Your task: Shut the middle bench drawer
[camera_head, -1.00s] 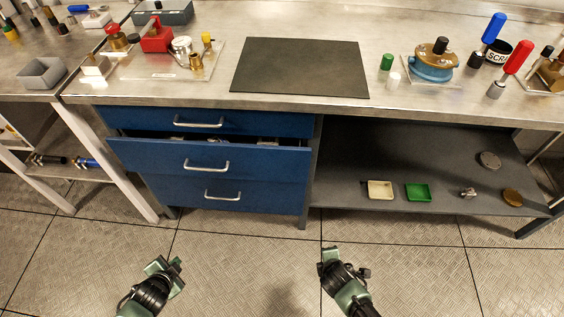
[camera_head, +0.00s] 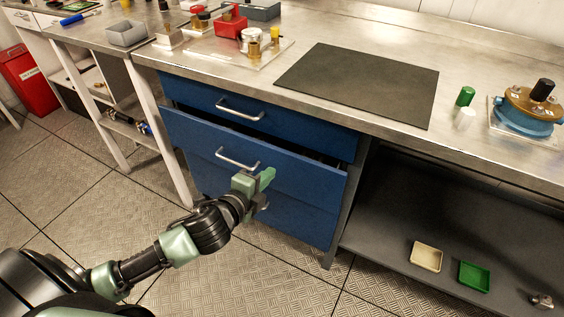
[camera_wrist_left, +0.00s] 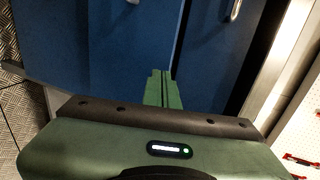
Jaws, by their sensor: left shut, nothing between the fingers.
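The middle bench drawer (camera_head: 300,170) is blue with a silver bar handle (camera_head: 237,160). It stands partly open, its front jutting out past the top drawer, with a dark gap along its upper edge. My left gripper (camera_head: 266,177) is shut and empty in front of this drawer's face, just right of and below the handle. In the left wrist view its closed green fingers (camera_wrist_left: 160,88) point at the blue drawer front (camera_wrist_left: 115,45). I cannot tell whether the fingertips touch it. My right gripper is out of view.
The top drawer (camera_head: 285,124) above looks shut. The steel bench top (camera_head: 250,75) overhangs the drawers and carries a dark mat (camera_head: 360,82). An open lower shelf (camera_head: 400,215) lies to the right, with a beige tray (camera_head: 426,256) and a green tray (camera_head: 474,275).

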